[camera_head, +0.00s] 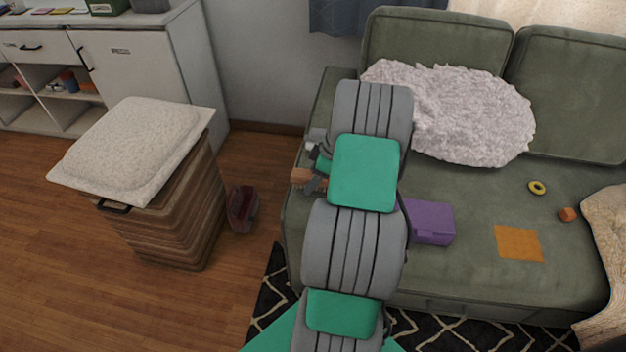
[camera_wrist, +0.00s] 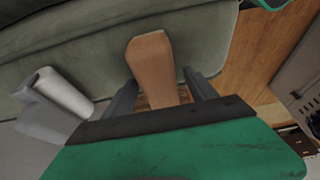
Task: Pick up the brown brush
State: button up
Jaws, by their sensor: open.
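The brown brush (camera_wrist: 152,60) shows in the wrist view as a smooth brown block-like piece. It lies between the two dark fingers of my open gripper (camera_wrist: 162,92), one finger on each side. Its near end is hidden behind the gripper body. I cannot tell whether either finger touches it. In the head view the brown brush (camera_head: 302,175) shows at the left arm of the green sofa, beside my gripper (camera_head: 316,172), which my own arm partly hides.
A white roll (camera_wrist: 65,90) lies left of the brush in the wrist view. The green sofa (camera_head: 470,190) holds a fluffy pillow (camera_head: 465,110), purple box (camera_head: 430,221) and orange square (camera_head: 518,243). A cushion-topped basket (camera_head: 170,220) and dark red object (camera_head: 242,208) stand on the left floor.

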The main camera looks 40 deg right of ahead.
grip_shut()
dwell(0.7)
